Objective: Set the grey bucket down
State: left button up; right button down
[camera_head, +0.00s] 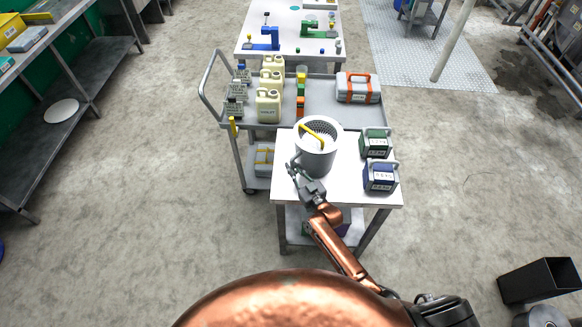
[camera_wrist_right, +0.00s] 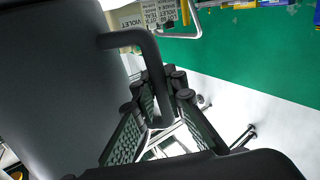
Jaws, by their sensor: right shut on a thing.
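The grey bucket (camera_head: 328,160) is upright over the small white table (camera_head: 345,192), with perforated inner walls and a yellow bar across its opening. I cannot tell whether its base touches the tabletop. My right gripper (camera_head: 298,170) reaches the bucket's near left side and is shut on its side handle. In the right wrist view the bucket's dark wall (camera_wrist_right: 50,80) fills the left, and its bent handle (camera_wrist_right: 150,55) runs down between the ribbed fingers of the right gripper (camera_wrist_right: 162,108). My left gripper is not in view.
A green box (camera_head: 375,143) and a blue-purple box (camera_head: 380,176) stand on the table's right side. Behind is a grey cart (camera_head: 325,112) with cream jugs (camera_head: 268,106), small labelled blocks and a grey-orange case (camera_head: 358,88). The table's front strip is bare.

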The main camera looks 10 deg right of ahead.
jog(key=shift+w+d, duration=0.15)
jog(key=c, duration=2)
grip_release()
jog(key=shift+o, duration=0.2)
jog(key=v, duration=1.2)
